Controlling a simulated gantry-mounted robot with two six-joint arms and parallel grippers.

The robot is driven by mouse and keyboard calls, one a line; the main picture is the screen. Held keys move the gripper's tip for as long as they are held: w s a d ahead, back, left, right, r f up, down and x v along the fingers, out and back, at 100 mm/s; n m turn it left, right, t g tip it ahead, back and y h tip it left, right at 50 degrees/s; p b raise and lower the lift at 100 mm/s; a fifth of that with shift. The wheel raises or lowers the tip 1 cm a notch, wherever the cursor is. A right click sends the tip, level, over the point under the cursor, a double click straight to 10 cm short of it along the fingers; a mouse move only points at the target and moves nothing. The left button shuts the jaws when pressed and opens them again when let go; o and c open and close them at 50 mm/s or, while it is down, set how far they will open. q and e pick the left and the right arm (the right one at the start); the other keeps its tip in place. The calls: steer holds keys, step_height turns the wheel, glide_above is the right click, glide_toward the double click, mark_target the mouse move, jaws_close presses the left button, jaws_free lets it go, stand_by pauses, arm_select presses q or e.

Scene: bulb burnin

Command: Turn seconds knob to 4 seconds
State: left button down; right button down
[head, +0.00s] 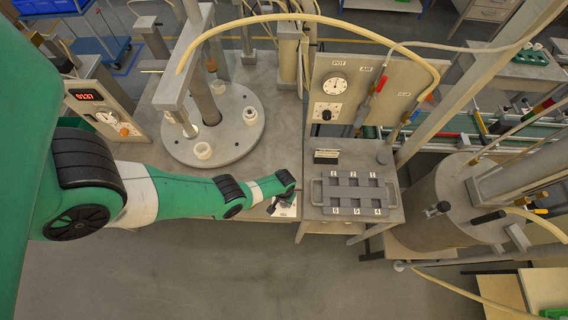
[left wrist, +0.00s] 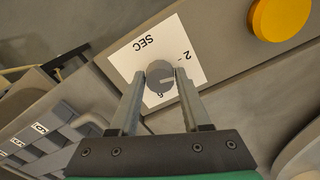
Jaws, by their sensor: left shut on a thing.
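The seconds knob (left wrist: 160,84) is a grey round knob on a white dial card (left wrist: 138,58) marked SEC, seen upside down in the left wrist view. A "2" and a "6" show on the card; other marks are hidden. A lighter line on the knob's face points roughly right in that view, and I cannot tell exactly which number it meets. My left gripper (left wrist: 158,88) is shut on the knob, one finger on each side. In the head view the left gripper (head: 285,205) is over the table's front edge and mostly hides the knob. My right gripper is not in view.
A yellow button (left wrist: 283,15) is beside the card. A grey tray with numbered slots (head: 316,192) stands right of the gripper. A round plate with white sockets (head: 240,140) is behind my arm. Gauge panels (head: 335,70) stand at the back. The floor in front is clear.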

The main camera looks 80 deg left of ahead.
arm_select(q)
steer(key=m, duration=0.4)
steer(key=shift+m, duration=2.5)
steer(key=shift+c, duration=1.9)
jaws_free()
